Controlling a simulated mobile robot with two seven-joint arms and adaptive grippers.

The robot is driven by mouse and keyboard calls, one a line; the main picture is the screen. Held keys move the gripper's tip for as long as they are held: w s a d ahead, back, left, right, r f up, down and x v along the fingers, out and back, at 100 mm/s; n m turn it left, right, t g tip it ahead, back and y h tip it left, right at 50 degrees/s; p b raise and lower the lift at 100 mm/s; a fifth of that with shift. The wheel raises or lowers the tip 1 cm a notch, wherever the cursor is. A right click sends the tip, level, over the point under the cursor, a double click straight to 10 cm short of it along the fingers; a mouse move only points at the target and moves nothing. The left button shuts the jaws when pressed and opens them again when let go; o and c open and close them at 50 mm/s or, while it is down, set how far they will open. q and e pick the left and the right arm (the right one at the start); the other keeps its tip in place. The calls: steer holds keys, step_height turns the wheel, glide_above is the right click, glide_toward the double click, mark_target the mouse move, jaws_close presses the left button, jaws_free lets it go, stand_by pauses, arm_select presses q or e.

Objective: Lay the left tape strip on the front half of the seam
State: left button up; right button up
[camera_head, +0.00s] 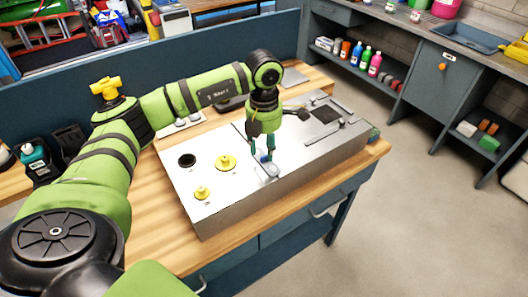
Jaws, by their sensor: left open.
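A long metal duct box (225,213) lies on the wooden bench top. A thin dark seam line (237,127) shows on its top face and runs towards my left gripper, which hides part of it. My left gripper (263,157) points down over the middle of the duct, its teal fingers apart. A small grey rounded piece (271,171) and a bit of blue show at the fingertips; I cannot tell whether they touch. I cannot make out the tape strips for certain. A thin grey bar (325,134) lies farther right on the duct. My right gripper is out of view.
Two yellow knobs (225,162) and a black round hole (187,160) are on the duct's left part; a dark square opening (326,114) is on its right. A blue panel (200,70) stands behind the bench. Bare wood (160,228) shows at the front left.

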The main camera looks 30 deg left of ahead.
mark_target(264, 155)
arm_select(q)
step_height(264, 155, up, 10)
steer(key=b, duration=0.2)
